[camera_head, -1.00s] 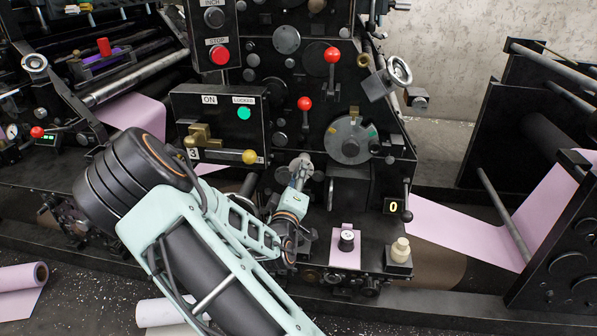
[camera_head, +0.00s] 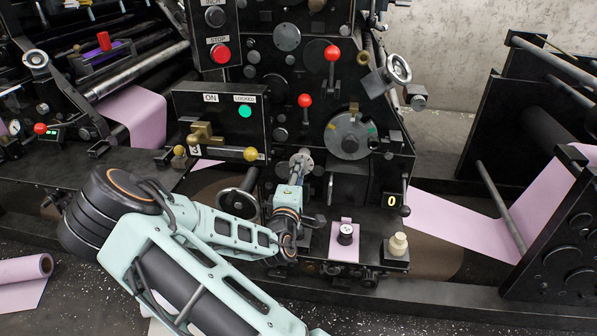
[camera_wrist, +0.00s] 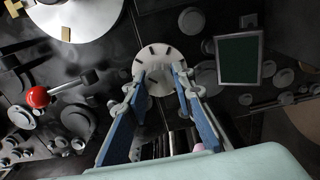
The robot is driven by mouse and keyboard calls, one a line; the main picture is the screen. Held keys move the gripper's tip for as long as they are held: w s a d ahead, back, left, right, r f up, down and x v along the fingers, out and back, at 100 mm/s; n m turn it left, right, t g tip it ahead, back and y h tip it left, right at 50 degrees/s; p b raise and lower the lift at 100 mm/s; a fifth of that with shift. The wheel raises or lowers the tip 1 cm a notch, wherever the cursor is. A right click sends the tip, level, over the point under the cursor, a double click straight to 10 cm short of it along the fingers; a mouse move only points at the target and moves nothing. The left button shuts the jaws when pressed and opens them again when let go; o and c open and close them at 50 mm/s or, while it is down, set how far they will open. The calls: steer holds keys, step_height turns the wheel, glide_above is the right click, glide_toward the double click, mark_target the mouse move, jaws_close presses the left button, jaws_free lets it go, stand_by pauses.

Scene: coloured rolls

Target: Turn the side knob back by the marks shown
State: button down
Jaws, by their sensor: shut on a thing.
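The side knob (camera_wrist: 158,58) is a pale round dial with dark marks around its face, in the upper middle of the wrist view. In the head view the knob (camera_head: 301,160) sits on the machine's black front panel, just above my wrist. My gripper (camera_wrist: 160,75) reaches up to it with blue-padded fingers on either side, shut on the knob's middle. The gripped part is mostly hidden between the fingertips. In the head view my gripper (camera_head: 298,176) shows small at the knob.
A small display (camera_head: 391,201) reads 0. A box with ON and LOCKED labels (camera_head: 220,130) has a green light. Red-ball levers (camera_head: 305,101) stand above the knob. Pink web (camera_head: 465,220) runs off right.

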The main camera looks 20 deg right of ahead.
steer(key=c, duration=1.6)
jaws_free()
steer(key=shift+s, duration=0.1)
steer(key=v, duration=1.2)
